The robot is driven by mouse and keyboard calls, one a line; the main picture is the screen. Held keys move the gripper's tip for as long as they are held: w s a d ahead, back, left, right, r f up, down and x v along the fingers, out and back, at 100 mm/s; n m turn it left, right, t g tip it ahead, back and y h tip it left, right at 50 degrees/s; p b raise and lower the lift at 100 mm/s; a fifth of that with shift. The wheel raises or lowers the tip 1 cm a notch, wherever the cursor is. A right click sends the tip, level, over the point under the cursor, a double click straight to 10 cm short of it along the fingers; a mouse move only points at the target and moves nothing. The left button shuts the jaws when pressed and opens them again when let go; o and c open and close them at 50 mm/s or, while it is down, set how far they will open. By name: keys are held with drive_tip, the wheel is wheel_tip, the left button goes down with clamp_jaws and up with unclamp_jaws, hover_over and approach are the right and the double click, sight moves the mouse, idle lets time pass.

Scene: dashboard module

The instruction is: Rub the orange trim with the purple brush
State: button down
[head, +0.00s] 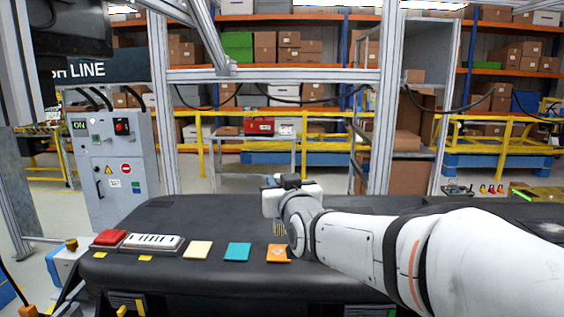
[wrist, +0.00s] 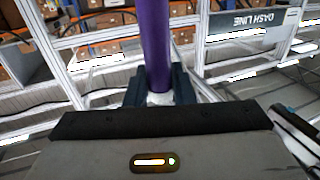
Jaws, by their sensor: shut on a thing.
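The purple brush (wrist: 155,42) rises between the two dark fingers of my gripper (wrist: 159,88) in the wrist view. My gripper is shut on it. In the head view my gripper (head: 280,202) is over the dashboard, and pale bristles (head: 279,229) show below it. The orange trim (head: 277,254) is a small square on the dashboard's front, just below the bristles. I cannot tell whether the bristles touch the trim.
The black dashboard (head: 180,213) carries a teal square (head: 237,252), a cream square (head: 198,249), a vent panel (head: 152,242) and a red block (head: 109,238) left of the orange trim. A grey control cabinet (head: 115,165) and metal frame posts stand behind.

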drive_tip(key=shift+w+r, duration=0.2)
drive_tip(key=shift+r, duration=0.3)
drive_tip(key=shift+s+r+p, duration=0.1)
drive_tip(key=shift+r+p, duration=0.6)
drive_tip(key=shift+r, duration=0.9)
